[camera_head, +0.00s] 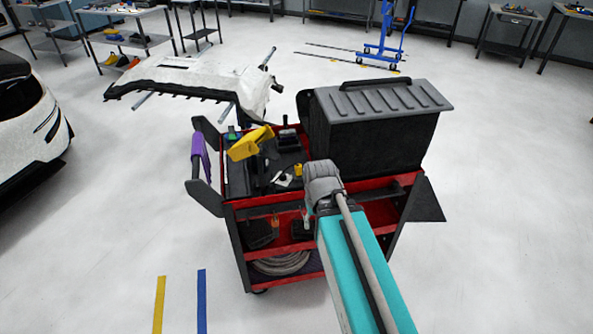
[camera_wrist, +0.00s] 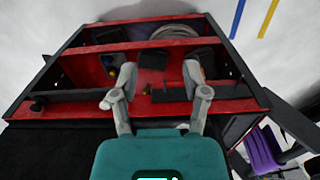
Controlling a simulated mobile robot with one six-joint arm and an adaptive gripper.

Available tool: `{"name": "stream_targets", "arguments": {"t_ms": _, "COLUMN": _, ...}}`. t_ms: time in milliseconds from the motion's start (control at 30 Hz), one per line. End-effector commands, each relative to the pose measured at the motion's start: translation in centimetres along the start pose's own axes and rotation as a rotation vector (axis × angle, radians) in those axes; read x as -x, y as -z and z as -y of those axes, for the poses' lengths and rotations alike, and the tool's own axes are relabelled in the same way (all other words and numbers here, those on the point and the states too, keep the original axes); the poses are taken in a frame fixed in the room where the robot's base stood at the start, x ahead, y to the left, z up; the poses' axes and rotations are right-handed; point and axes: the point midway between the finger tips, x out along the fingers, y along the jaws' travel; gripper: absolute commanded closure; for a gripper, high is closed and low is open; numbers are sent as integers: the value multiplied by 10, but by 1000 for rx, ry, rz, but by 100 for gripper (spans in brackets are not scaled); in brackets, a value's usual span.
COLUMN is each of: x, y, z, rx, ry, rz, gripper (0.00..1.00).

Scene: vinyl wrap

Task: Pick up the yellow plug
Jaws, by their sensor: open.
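A small yellow piece, which may be the yellow plug, sits on the top of the red and black cart (camera_head: 298,169). In the head view, my arm hides the fingers, and the wrist is at the cart's front, right of the yellow piece.
A large black case with a grey lid (camera_head: 372,125) fills the cart's right side. A bigger yellow tool (camera_head: 249,143) and a purple roll (camera_head: 200,152) are at its left. A cable coil (camera_head: 280,264) lies on the low shelf.

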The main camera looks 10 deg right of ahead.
Motion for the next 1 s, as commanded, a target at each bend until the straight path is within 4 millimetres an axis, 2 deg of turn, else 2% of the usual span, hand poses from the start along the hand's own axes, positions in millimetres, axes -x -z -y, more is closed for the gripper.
{"name": "stream_targets", "arguments": {"t_ms": 167, "x": 4, "y": 12, "z": 0, "rx": 1, "ry": 0, "rz": 0, "gripper": 23}}
{"name": "stream_targets", "arguments": {"t_ms": 267, "x": 11, "y": 30, "z": 0, "rx": 3, "ry": 0, "rz": 0, "gripper": 23}}
{"name": "stream_targets", "arguments": {"t_ms": 367, "x": 22, "y": 58, "z": 0, "rx": 6, "ry": 0, "rz": 0, "gripper": 23}}
{"name": "stream_targets", "arguments": {"t_ms": 467, "x": 34, "y": 95, "z": 0, "rx": 10, "ry": 0, "rz": 0, "gripper": 23}}
{"name": "stream_targets", "arguments": {"t_ms": 700, "x": 69, "y": 197, "z": -5, "rx": 16, "ry": 1, "rz": 0, "gripper": 23}}
{"name": "stream_targets", "arguments": {"t_ms": 800, "x": 81, "y": 235, "z": -5, "rx": 21, "ry": 1, "rz": 0, "gripper": 23}}
{"name": "stream_targets", "arguments": {"t_ms": 900, "x": 89, "y": 264, "z": -4, "rx": 25, "ry": 1, "rz": 0, "gripper": 23}}
{"name": "stream_targets", "arguments": {"t_ms": 1000, "x": 95, "y": 283, "z": -4, "rx": 29, "ry": 1, "rz": 0, "gripper": 23}}
